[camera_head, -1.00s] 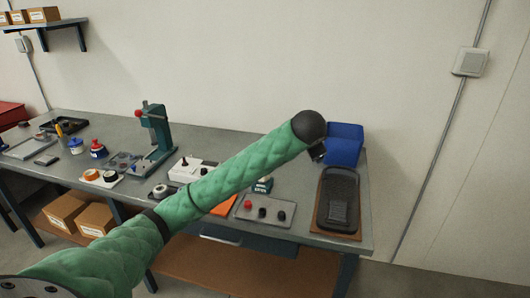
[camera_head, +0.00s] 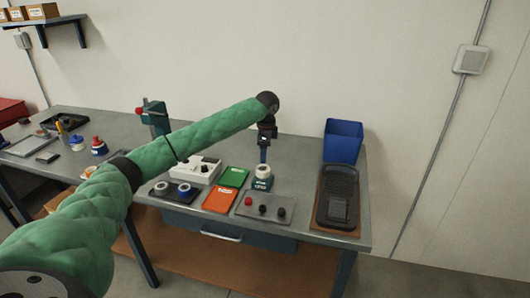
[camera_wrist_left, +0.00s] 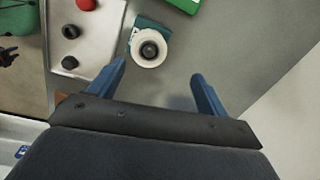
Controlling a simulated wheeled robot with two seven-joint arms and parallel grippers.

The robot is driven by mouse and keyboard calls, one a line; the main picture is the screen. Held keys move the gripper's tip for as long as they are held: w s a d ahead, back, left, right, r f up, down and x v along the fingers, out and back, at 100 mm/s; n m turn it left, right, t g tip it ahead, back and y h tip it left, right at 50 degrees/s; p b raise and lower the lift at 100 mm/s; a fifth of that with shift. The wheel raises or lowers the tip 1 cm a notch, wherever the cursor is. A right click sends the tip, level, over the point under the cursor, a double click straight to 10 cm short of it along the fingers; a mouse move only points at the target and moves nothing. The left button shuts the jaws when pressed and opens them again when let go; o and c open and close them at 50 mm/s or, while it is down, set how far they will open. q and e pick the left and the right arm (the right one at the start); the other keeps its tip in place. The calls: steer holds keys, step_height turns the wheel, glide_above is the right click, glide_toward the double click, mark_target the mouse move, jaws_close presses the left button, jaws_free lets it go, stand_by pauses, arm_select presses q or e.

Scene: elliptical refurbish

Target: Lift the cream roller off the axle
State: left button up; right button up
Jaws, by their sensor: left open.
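The cream roller (camera_head: 263,169) sits on a small dark-green stand (camera_head: 262,184) on the grey workbench. In the left wrist view the roller (camera_wrist_left: 139,57) is a cream ring around the dark, round axle end (camera_wrist_left: 149,50), on the teal stand (camera_wrist_left: 144,22). My left gripper (camera_head: 264,157) points down at the roller in the head view, its lower part close to it. In the left wrist view my left gripper (camera_wrist_left: 158,71) has its two blue fingers spread and empty. The roller lies just beyond the tips, nearer the left finger. My right gripper is not in view.
A grey plate with red and black knobs (camera_head: 263,208) lies in front of the stand. Green (camera_head: 233,177) and orange (camera_head: 219,200) cards lie to its left. A blue bin (camera_head: 342,142) and a black tray (camera_head: 338,196) stand to the right. Bare bench lies between.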

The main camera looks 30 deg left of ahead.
mark_target(265, 168)
arm_select(q)
steer(key=shift+s+d+f+m+g+h+p, duration=0.2)
steer(key=shift+f+m+p, duration=0.35)
steer(key=shift+f, duration=0.8)
steer(key=shift+s+d+f+m+g+h+p, duration=0.15)
steer(key=shift+f+m+p, duration=0.4)
steer(key=shift+f, duration=0.85)
steer(key=shift+s+d+f+m+g+h+p, duration=0.1)
steer(key=shift+f+m+h+p, duration=0.2)
steer(key=shift+f+m, duration=0.8)
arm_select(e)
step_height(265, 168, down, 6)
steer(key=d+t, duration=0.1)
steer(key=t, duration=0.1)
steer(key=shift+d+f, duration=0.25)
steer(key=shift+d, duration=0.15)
arm_select(q)
steer(key=shift+f+n, duration=0.25)
steer(key=shift+n, duration=0.05)
